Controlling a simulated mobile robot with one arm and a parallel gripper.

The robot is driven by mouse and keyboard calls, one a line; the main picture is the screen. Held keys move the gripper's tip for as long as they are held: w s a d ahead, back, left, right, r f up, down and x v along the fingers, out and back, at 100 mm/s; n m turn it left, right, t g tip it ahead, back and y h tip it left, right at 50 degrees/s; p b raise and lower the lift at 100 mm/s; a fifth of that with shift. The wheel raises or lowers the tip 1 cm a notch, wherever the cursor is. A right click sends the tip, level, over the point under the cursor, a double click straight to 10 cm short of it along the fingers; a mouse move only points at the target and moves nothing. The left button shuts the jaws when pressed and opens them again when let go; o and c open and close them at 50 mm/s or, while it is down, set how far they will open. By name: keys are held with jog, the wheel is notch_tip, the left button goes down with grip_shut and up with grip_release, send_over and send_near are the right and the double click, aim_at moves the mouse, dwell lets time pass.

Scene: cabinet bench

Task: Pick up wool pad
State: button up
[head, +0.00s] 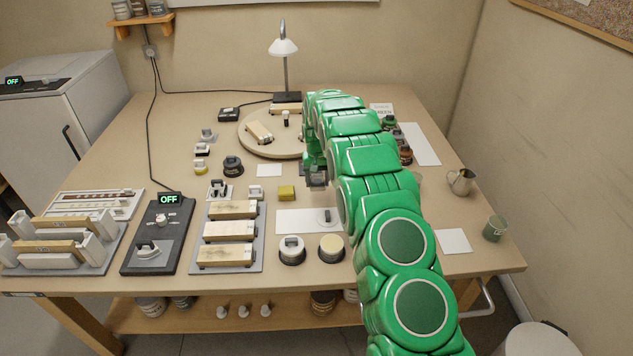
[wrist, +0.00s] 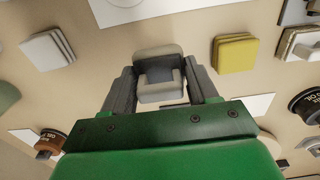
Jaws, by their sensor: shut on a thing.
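My gripper (head: 317,181) is low over the middle of the bench, to the right of the yellow pad (head: 286,193). In the wrist view my gripper (wrist: 162,76) is shut on a light grey-beige pad with a raised U-shaped grip, which looks like the wool pad (wrist: 157,52). The pad sits between the two dark fingers. In the head view the fingers and arm mostly hide it. I cannot tell whether it touches the bench top.
In the wrist view a stacked white pad (wrist: 47,50) lies left of the fingers. A white sheet (head: 295,222) and two round tins (head: 292,250) lie nearer. A round board (head: 258,145) and a lamp (head: 284,48) stand behind. My arm hides part of the right side.

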jog(key=s+d+r, duration=0.1)
jog(key=s+r, duration=0.6)
jog(key=s, duration=0.4)
jog(key=shift+s, duration=0.15)
dwell(0.3)
